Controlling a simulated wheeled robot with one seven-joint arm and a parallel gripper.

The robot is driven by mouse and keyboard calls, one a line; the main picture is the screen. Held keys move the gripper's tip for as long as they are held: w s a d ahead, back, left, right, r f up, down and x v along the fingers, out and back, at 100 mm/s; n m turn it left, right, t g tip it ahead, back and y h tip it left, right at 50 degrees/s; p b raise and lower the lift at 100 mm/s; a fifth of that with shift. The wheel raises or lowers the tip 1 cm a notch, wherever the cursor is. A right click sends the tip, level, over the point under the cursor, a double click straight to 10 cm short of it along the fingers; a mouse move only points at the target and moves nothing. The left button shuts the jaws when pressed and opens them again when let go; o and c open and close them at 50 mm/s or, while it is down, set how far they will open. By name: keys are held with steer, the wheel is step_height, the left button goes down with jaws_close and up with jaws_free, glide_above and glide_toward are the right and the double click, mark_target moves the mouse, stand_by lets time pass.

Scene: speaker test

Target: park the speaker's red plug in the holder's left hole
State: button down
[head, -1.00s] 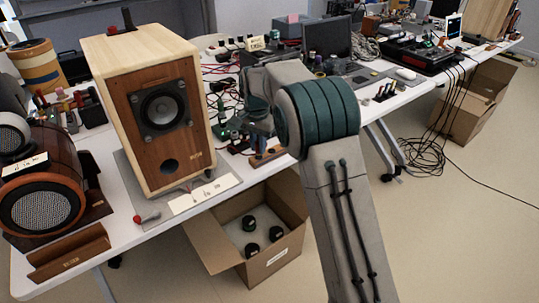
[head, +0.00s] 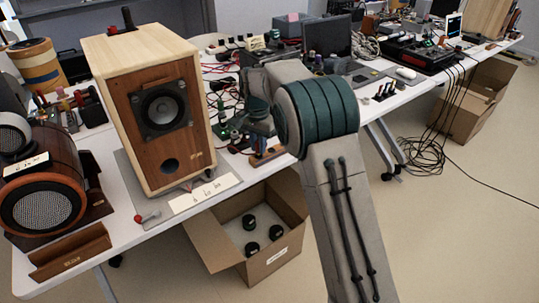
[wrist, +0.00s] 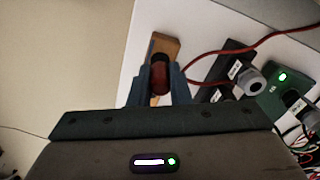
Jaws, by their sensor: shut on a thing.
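My gripper (wrist: 160,66) is shut on the red plug (wrist: 160,76), which shows between the two fingers in the wrist view. A red cable (wrist: 215,53) shows to the right of the gripper. A wooden block, seemingly the holder (wrist: 166,44), lies just beyond and beneath the plug, near the table edge. Its holes are hidden, and I cannot tell whether the plug is in one. In the head view the block (head: 268,158) is small and partly behind my arm. The speaker (head: 151,108) stands upright to its left, with a pale wooden cabinet.
Dark labelled blocks (wrist: 232,66) and a green box with a lit lamp (wrist: 283,79) stand right of the gripper in the wrist view. An open cardboard box (head: 232,272) sits on the floor below the table edge. Cables and equipment crowd the table behind.

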steer(key=shift+f+b, duration=0.35)
steer(key=shift+f, duration=0.45)
steer(key=c, duration=1.3)
jaws_free()
steer(key=shift+r, duration=0.1)
steer(key=shift+r+p, duration=3.3)
steer(key=shift+r, duration=0.45)
